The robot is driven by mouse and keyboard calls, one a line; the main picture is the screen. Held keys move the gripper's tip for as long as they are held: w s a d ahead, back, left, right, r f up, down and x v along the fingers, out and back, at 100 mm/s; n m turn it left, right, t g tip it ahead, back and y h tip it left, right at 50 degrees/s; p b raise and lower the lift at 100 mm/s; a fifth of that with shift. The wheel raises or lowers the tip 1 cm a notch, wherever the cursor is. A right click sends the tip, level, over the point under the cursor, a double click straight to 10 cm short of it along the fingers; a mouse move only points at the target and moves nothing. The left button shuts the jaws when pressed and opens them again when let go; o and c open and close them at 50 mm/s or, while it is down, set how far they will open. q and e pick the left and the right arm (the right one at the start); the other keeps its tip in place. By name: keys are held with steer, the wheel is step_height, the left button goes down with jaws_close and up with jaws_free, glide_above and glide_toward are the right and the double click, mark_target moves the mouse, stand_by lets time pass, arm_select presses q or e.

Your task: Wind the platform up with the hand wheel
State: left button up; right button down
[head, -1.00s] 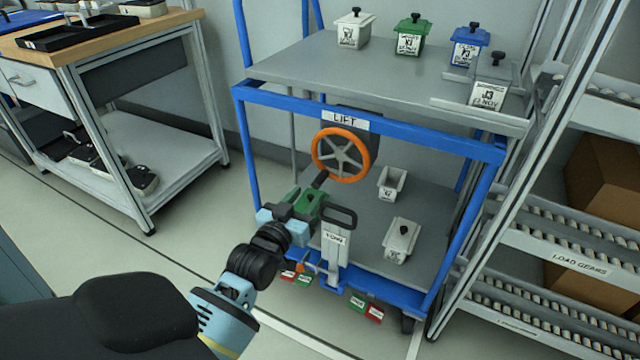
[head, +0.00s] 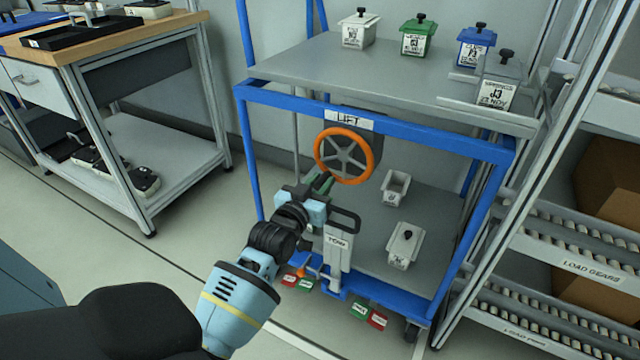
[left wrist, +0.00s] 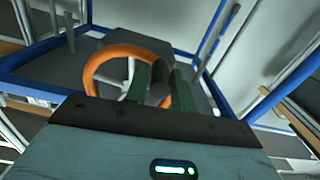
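The orange hand wheel (head: 344,155) with grey spokes is on the front of the blue-framed cart, under a LIFT label (head: 344,122). The grey platform (head: 330,62) is the upper deck above it. My left gripper (head: 322,184) is at the wheel's lower left. In the left wrist view the wheel (left wrist: 97,62) is straight ahead, and the dark crank handle (left wrist: 160,85) lies between my green fingers (left wrist: 160,80). The fingers flank it closely; I cannot tell whether they press on it. My right gripper is not in view.
Lidded boxes in white (head: 358,30), green (head: 416,38), blue (head: 474,48) and grey (head: 495,85) stand on the platform. Two small bins sit on the lower deck (head: 350,225). A TOW handle (head: 338,250) stands just below my gripper. Roller racks (head: 560,255) are close on the right.

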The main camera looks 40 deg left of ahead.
arm_select(q)
jaws_close()
